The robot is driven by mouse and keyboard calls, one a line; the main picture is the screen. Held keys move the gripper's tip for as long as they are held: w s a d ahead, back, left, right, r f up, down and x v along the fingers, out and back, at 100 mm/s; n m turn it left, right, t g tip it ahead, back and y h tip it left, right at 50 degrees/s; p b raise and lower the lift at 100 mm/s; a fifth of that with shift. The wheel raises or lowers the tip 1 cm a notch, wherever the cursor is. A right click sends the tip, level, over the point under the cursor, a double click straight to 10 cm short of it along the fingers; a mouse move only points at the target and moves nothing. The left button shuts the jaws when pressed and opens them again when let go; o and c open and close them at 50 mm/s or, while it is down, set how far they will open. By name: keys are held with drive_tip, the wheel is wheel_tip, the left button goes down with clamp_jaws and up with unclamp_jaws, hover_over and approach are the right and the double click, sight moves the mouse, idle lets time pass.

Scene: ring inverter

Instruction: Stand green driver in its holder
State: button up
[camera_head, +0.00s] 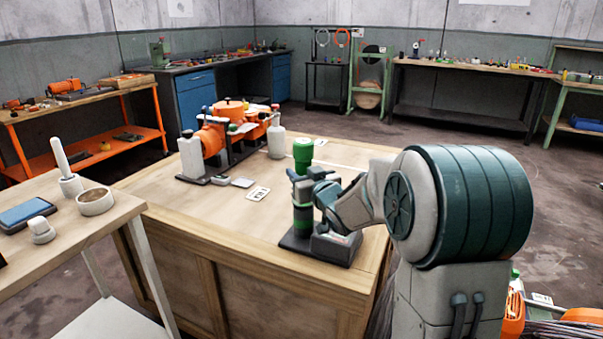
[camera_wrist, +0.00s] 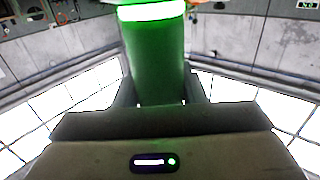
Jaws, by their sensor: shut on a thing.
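The green driver (camera_head: 303,150) is upright at the front right of the wooden workbench, its bright green top rising above my gripper (camera_head: 304,184). My gripper is shut on it from the right. In the wrist view the green driver (camera_wrist: 155,62) fills the space between the fingers of my gripper (camera_wrist: 157,98). Directly below the fingers is a dark green upright cylinder (camera_head: 303,216) over a dark base plate (camera_head: 293,242). I cannot tell whether this cylinder is the holder or the driver's lower part, nor whether the driver is seated. A grey block-like shape stands beside it.
The workbench (camera_head: 225,235) also bears an orange machine (camera_head: 212,138), a grey bottle (camera_head: 276,140) and a white card (camera_head: 258,193). A side table at left holds a white cup with a rod (camera_head: 70,185), a round bowl (camera_head: 95,201) and a blue tablet (camera_head: 27,214). The bench's middle front is clear.

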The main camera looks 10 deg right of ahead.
drive_tip(key=shift+f, duration=0.35)
drive_tip(key=shift+f+b, duration=0.25)
drive_tip(key=shift+b, duration=0.2)
